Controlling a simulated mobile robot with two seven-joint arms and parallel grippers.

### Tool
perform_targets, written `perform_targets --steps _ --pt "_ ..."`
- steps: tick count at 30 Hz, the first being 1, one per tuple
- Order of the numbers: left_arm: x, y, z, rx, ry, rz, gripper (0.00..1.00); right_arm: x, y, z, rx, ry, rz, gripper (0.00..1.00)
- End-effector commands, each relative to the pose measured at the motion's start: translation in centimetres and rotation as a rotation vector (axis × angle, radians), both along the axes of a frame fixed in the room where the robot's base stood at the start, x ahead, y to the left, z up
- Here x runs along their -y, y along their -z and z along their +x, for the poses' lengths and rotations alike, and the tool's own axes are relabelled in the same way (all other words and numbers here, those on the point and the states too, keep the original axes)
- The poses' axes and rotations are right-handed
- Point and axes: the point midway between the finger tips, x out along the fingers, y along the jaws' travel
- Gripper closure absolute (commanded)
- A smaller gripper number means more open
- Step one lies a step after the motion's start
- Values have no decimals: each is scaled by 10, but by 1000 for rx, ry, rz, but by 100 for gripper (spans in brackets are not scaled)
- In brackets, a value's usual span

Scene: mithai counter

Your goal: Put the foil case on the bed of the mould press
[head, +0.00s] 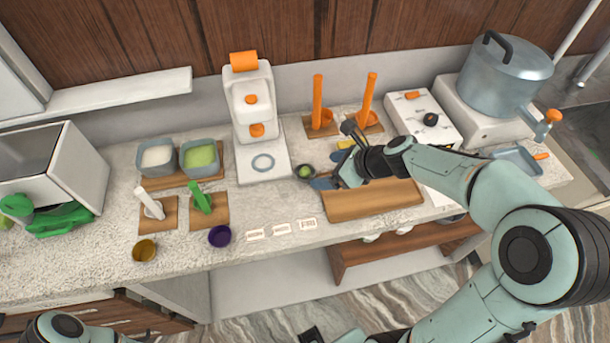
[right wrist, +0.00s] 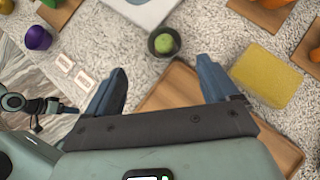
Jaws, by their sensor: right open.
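A small dark round cup with a green ball in it, seemingly the foil case (head: 305,172), stands on the counter right of the mould press; it also shows in the right wrist view (right wrist: 153,50). The white mould press (head: 244,92) has orange parts and a flat bed (head: 247,172) with a grey ring and nothing on it. My right gripper (head: 325,183) is open and empty beside the cup. In the right wrist view the cup lies just beyond and between its fingertips (right wrist: 161,74), apart from them. Part of my left arm shows at the bottom; its jaws are unclear.
A wooden board (head: 375,200) lies under my right gripper, with a yellow sponge-like block (right wrist: 270,76) near it. Gold (head: 145,250) and purple (head: 219,236) cups stand near the front edge. Tubs (head: 200,158), orange tools (head: 318,100) and a large pot (head: 505,75) stand around.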

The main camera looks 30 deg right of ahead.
Motion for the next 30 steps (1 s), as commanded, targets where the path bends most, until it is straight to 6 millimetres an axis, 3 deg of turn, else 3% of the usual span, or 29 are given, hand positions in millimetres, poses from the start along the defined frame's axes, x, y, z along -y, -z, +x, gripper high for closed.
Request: perform_targets --steps 3,11,19,29,30 --pt "0 8 -4 -6 0 0 50 -8 18 13 -2 -4 0 13" --pt "0 12 -7 -8 0 0 50 -13 30 27 0 -4 -2 13" --pt "0 21 -11 -12 0 0 50 -21 57 55 -1 -6 0 13" --pt "0 22 -11 -13 0 0 50 -23 61 60 1 -4 -2 13" --pt "0 22 -11 -13 0 0 50 -23 61 60 1 -4 -2 22"
